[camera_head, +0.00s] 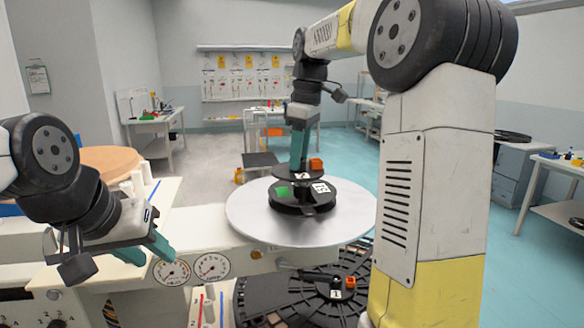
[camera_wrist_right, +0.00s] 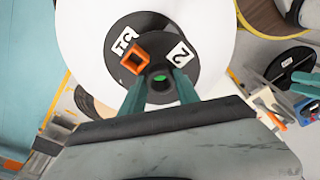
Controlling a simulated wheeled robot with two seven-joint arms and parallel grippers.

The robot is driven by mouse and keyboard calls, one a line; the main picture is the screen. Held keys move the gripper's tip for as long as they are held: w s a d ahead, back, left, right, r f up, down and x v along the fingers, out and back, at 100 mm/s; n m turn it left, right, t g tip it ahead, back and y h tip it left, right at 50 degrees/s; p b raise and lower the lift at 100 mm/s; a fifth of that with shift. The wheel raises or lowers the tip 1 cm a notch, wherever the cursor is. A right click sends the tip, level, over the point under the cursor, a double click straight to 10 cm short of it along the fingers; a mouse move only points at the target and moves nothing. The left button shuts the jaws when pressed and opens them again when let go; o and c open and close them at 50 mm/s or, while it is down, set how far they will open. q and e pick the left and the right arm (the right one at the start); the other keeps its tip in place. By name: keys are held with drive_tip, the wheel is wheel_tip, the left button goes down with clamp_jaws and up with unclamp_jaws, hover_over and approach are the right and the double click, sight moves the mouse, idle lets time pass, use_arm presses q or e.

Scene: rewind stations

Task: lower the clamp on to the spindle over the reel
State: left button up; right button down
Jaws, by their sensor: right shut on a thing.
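A dark disc-shaped clamp (camera_head: 285,174) with white labels and an orange block sits between the teal fingers of my right gripper (camera_head: 298,168). In the right wrist view the gripper (camera_wrist_right: 160,88) is shut on the hub of the clamp (camera_wrist_right: 124,62), labelled 2. The clamp is above a wider black hub (camera_head: 290,203) with a green patch and white label, on the pale reel (camera_head: 250,215). A gap shows between clamp and hub. Green shows inside the clamp's hub; I cannot make out the spindle. My left gripper (camera_head: 146,252) is open and empty at lower left.
Two dials (camera_head: 191,269) are on the cream machine front. Workbenches stand farther back, with open floor between.

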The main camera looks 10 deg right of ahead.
sight(304, 167)
drive_tip(key=shift+w+d+f, duration=0.1)
drive_tip(key=shift+w+d, duration=0.6)
drive_tip(key=shift+w, duration=0.2)
drive_tip(key=shift+w+d+f, duration=0.1)
drive_tip(key=shift+f, duration=1.65)
drive_tip(key=c, duration=0.9)
unclamp_jaws()
drive_tip(key=shift+f, duration=0.15)
